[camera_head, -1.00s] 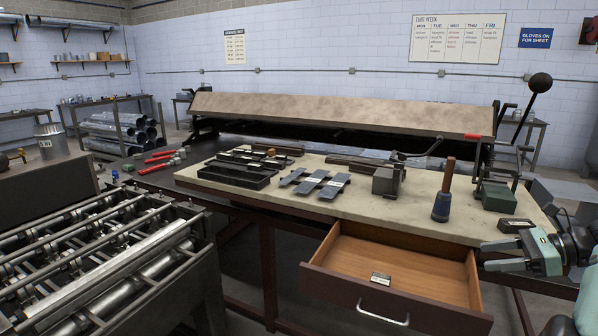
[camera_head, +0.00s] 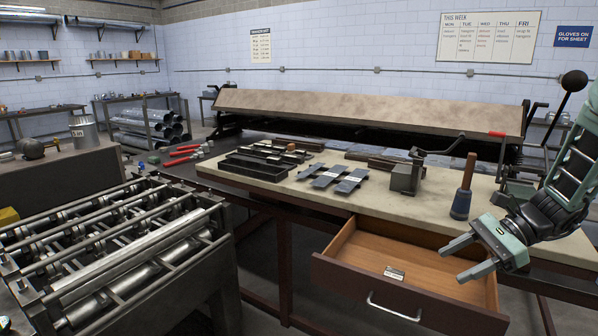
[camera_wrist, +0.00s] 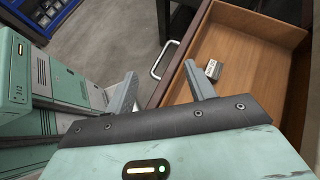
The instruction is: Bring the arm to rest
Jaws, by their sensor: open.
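My gripper (camera_head: 464,258) is open and empty. In the head view it hangs at the right, over the right side of the open drawer (camera_head: 350,247), with its fingers pointing left and a little down. In the wrist view its two fingers (camera_wrist: 163,92) stand apart with nothing between them. The drawer's handle (camera_wrist: 163,60) lies beyond the fingers there. A small metal block with a pale label (camera_head: 394,272) lies inside the drawer; it also shows in the wrist view (camera_wrist: 213,69), apart from the fingers.
The workbench top (camera_head: 400,205) carries a dark tray (camera_head: 255,166), grey metal strips (camera_head: 333,178), a small vise-like block (camera_head: 405,178) and a wooden-handled tool (camera_head: 463,190). A long folding brake (camera_head: 370,112) stands behind. A roller machine (camera_head: 120,255) fills the left foreground.

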